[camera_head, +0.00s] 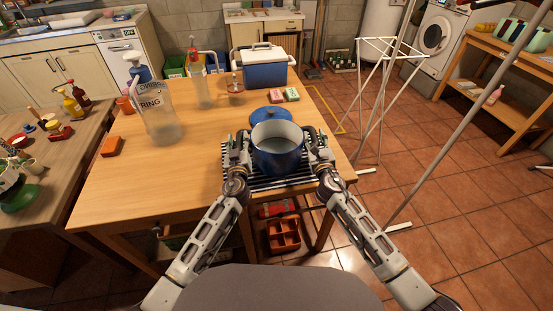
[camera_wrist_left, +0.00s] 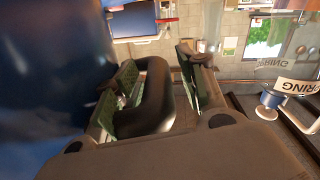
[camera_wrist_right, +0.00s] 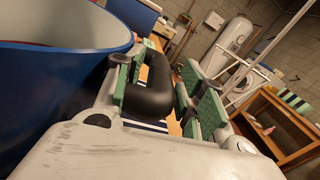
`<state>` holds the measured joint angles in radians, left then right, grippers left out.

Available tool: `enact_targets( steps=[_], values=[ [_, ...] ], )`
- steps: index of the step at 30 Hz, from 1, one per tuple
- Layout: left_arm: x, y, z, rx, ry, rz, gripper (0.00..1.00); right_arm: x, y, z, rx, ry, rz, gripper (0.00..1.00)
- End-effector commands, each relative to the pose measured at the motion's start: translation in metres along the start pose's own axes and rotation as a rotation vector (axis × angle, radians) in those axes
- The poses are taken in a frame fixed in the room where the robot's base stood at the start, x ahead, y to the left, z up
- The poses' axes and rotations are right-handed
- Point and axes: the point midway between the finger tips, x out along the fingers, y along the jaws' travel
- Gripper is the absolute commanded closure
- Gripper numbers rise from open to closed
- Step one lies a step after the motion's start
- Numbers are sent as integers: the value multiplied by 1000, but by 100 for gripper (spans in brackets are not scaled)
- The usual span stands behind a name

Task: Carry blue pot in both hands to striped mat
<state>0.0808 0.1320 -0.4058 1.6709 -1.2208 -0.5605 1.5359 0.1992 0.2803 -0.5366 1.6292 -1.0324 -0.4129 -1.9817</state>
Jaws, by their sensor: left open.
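The blue pot (camera_head: 277,160), open at the top with a pale inside, stands upright over the striped mat (camera_head: 285,182) at the table's front edge. My left gripper (camera_head: 240,150) is at the pot's left side. In the left wrist view its fingers (camera_wrist_left: 153,90) stand apart, with the black loop handle (camera_wrist_left: 158,98) between them. My right gripper (camera_head: 318,146) is at the pot's right side. In the right wrist view its fingers (camera_wrist_right: 162,92) are also apart around the other black handle (camera_wrist_right: 152,88). The pot hides much of the mat.
A blue lid (camera_head: 270,115) lies just behind the pot. Sponges (camera_head: 291,94), a blue cooler (camera_head: 265,68), a clear jug (camera_head: 162,122) and an orange block (camera_head: 111,146) are also on the table (camera_head: 190,170). A drying rack (camera_head: 375,100) stands to the right. The table's middle left is clear.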

Motion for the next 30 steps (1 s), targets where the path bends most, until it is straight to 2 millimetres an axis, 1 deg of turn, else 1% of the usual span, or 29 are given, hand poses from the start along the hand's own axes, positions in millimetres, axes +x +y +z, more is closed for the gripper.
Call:
enact_targets(
  steps=[1,18,24,30],
  values=[
    [-5,2,1,-2,-2,4,56,-1,4,0,1,0,6,56],
    [-48,0,2,-2,-3,1,56,-1,4,-1,1,1,7,56],
    [-57,0,1,-1,-2,0,56,-1,4,-1,1,1,7,56],
    [-60,0,1,0,-1,-1,56,-1,4,-1,1,1,6,56]
  ],
)
